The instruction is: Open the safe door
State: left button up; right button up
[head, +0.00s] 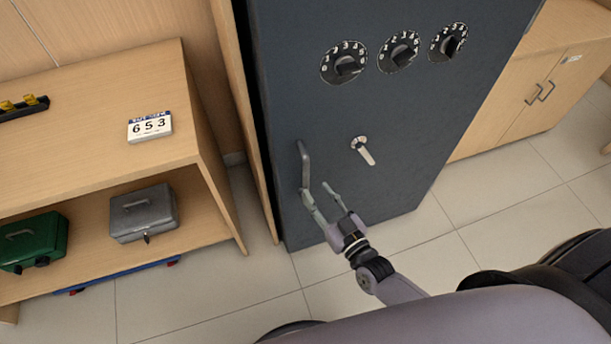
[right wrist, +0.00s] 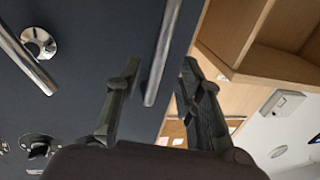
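The dark grey safe door (head: 400,110) stands in the head view; I see no clear opening gap. Three round number dials (head: 345,64) run along its upper part. A short metal lever (head: 366,154) below them slants down to the right; it also shows in the right wrist view (right wrist: 28,60). A vertical pull handle (head: 305,160) is near the door's left edge. My right gripper (head: 316,189) is open at the handle's lower end. In the right wrist view the handle bar (right wrist: 164,50) appears between the spread fingers, without visible grip. My left gripper is out of view.
A wooden cabinet (head: 545,90) is at the right. The tiled floor (head: 420,240) before the safe is clear.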

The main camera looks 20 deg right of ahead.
aim_at(308, 180)
jog(key=x, duration=0.7)
jog(key=shift+s, duration=0.1)
jog(key=shift+c, duration=0.6)
grip_shut()
